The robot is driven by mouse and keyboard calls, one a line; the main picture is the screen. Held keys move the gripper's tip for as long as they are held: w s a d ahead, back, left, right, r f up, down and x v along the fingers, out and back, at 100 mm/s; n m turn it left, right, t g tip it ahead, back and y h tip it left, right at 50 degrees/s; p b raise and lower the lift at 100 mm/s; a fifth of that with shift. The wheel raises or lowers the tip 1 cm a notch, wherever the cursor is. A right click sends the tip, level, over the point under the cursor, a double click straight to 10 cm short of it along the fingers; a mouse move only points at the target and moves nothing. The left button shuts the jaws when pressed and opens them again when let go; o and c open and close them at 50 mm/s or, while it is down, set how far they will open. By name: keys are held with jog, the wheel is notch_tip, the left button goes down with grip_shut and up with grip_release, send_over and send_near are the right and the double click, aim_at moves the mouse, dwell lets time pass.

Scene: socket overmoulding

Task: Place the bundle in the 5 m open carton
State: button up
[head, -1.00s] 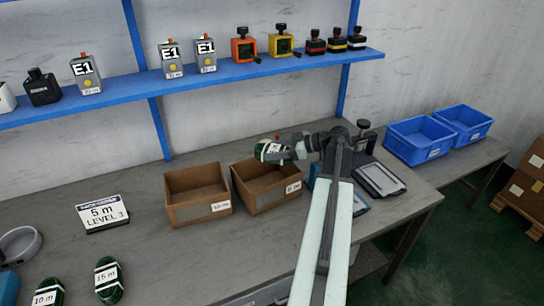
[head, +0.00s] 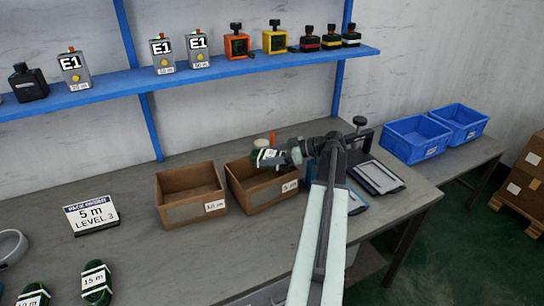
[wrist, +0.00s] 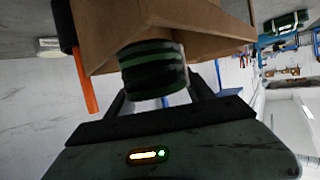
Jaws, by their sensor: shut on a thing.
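My gripper (head: 280,157) is shut on a dark green cable bundle (head: 264,160) with a white band. In the head view the bundle is at the back rim of the right open carton (head: 262,197), whose label seems to read 5 m. In the wrist view the bundle (wrist: 152,72) sits between the fingers, in front of the brown carton (wrist: 215,45). I cannot tell whether it touches the carton. The visible part of the carton's inside looks empty. My arm hides the area to its right.
A second open carton (head: 189,204), label seemingly 10 m, stands close to the left. A sign (head: 91,215) reads 5 m LEVEL 3. Two more bundles lie front left, one (head: 96,284) marked 15 m. An orange-handled thing (wrist: 84,85) stands near the carton. A blue shelf (head: 190,76) runs above.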

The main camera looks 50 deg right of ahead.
jog(key=o, duration=1.5)
jog(key=shift+f, duration=0.1)
jog(key=shift+c, duration=0.2)
jog(key=shift+r, duration=0.25)
jog(key=shift+r+p, duration=0.55)
jog(key=shift+p, duration=0.25)
jog(key=p+v, duration=0.4)
jog(key=v, duration=0.8)
jog(key=shift+d+f, duration=0.1)
jog(key=shift+f, duration=0.05)
